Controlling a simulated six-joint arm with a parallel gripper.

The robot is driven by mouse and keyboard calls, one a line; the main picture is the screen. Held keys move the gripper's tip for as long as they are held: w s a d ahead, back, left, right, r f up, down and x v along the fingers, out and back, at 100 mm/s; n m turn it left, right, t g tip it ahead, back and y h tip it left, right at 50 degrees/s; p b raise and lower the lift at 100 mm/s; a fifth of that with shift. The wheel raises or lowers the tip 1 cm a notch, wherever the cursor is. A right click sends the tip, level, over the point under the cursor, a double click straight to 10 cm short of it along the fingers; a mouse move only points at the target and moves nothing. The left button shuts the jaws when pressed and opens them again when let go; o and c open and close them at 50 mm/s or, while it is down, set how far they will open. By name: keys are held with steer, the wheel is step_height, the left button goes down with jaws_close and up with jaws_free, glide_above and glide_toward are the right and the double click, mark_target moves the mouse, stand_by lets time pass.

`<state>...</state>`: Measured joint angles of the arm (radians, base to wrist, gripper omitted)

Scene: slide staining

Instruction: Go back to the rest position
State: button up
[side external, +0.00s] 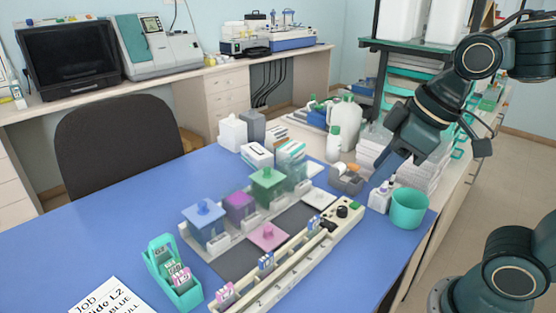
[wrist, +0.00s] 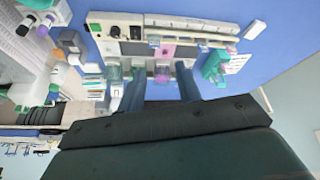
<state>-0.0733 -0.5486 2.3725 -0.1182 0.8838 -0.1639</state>
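My gripper (side external: 380,176) hangs in the air at the right, above the back right part of the blue table and near the small white bottles. In the wrist view its two blue-grey fingers (wrist: 162,88) stand apart with nothing held between them, so it is open. The staining station is left of it in the side view: a blue-lidded jar (side external: 205,224), a purple one (side external: 239,206) and a green one (side external: 268,186) stand in a row. A long pale rail (side external: 290,262) with several slides runs in front. A teal slide holder (side external: 172,276) holds slides at the front left.
A teal cup (side external: 409,208) stands close to my gripper on the right. A tape dispenser (side external: 346,179) and white bottles (side external: 334,143) are nearby. A pink lid (side external: 268,236) lies by the rail. The table's left part is mostly clear around a printed job card (side external: 108,298).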

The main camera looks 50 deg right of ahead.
steer(key=s+d+f+m+h, duration=0.1)
steer(key=s+d+m, duration=0.3)
steer(key=shift+s+t, duration=0.3)
steer(key=shift+t, duration=0.1)
steer(key=shift+f, duration=0.1)
stand_by(0.7)
